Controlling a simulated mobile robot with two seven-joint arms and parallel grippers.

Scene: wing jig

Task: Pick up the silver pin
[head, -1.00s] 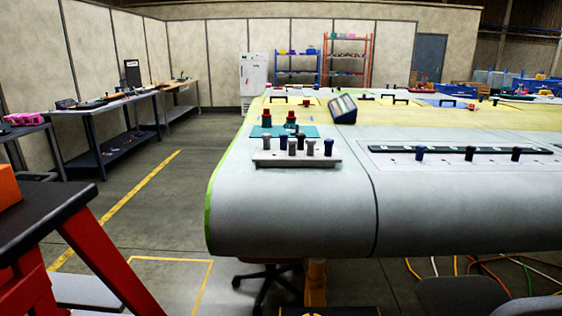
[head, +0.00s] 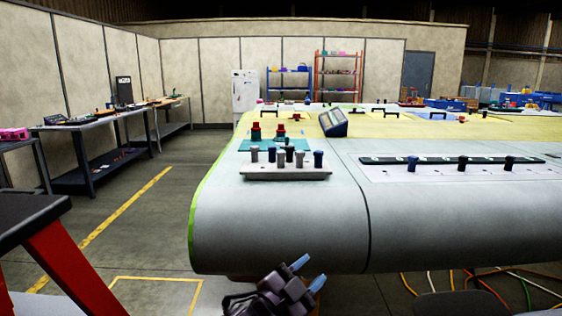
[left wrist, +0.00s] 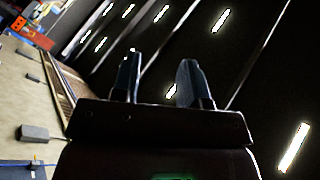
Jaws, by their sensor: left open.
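A pale block (head: 250,173) with several upright pins stands on the near left part of the grey wing. Grey, silver-looking pins stand in it, one at the left (head: 254,154) and one nearer the right (head: 302,161). Dark blue pins (head: 318,159) stand among them. I cannot tell which grey one the task means. My left gripper (head: 309,272) is low in the head view, in front of the wing's near edge, below and apart from the pins. It is open and empty; its two fingers (left wrist: 159,80) point at the ceiling in the left wrist view. My right gripper is out of view.
Red-topped pieces (head: 256,133) and a tilted display box (head: 334,123) stand behind the block. A dark strip with blue pins (head: 463,163) lies to the right. The wing's rounded front edge (head: 280,240) lies between my left gripper and the block.

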